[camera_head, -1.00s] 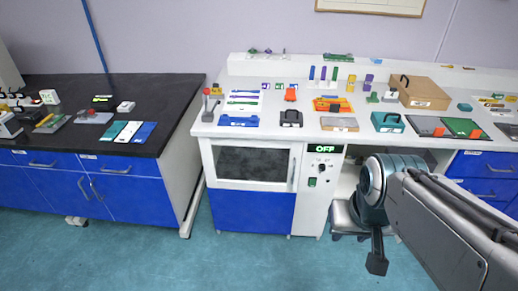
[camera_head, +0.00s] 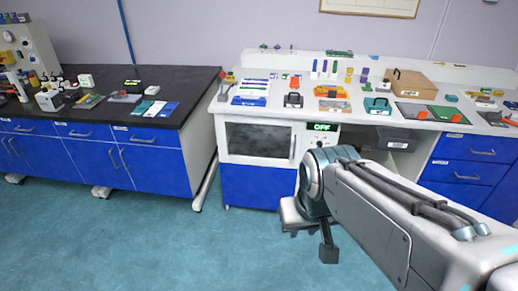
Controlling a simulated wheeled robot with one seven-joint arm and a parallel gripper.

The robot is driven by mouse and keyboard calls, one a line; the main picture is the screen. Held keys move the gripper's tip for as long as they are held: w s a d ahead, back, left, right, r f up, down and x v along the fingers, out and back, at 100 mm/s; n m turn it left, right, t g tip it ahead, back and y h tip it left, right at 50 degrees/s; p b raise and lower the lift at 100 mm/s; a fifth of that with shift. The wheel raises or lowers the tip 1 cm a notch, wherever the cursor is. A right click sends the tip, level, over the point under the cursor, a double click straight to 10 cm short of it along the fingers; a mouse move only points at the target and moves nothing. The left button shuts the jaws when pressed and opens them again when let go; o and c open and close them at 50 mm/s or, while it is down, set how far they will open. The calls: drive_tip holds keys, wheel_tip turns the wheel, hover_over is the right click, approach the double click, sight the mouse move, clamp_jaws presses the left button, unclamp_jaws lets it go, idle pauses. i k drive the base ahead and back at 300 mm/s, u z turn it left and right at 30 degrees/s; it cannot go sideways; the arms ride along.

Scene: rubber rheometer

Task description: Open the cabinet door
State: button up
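A white cabinet under the right bench has a door with a dark window (camera_head: 258,140) and an upright handle (camera_head: 293,147) on its right edge; this door is closed. A blue panel (camera_head: 255,185) lies below it. Under the left bench, blue doors (camera_head: 148,160) with curved metal handles are also closed. My arm (camera_head: 375,205) reaches in from the lower right. The end of my arm, with a dark part (camera_head: 328,248) pointing down, is in front of and below the white cabinet's right side, apart from the handle. I cannot make out the fingertips or whether they hold anything.
A control panel with a green OFF display (camera_head: 322,127) sits right of the window door. Blue drawers (camera_head: 466,160) stand at the far right. Many small items lie on the white bench top (camera_head: 375,120) and black bench top (camera_head: 190,82). The teal floor (camera_head: 150,240) in front is clear.

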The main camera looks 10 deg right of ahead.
sight(219, 119)
drive_tip(key=u, duration=0.25)
drive_tip(key=k, duration=0.55)
drive_tip(key=z, duration=0.95)
drive_tip(key=i, duration=1.9)
drive_tip(key=u, duration=0.75)
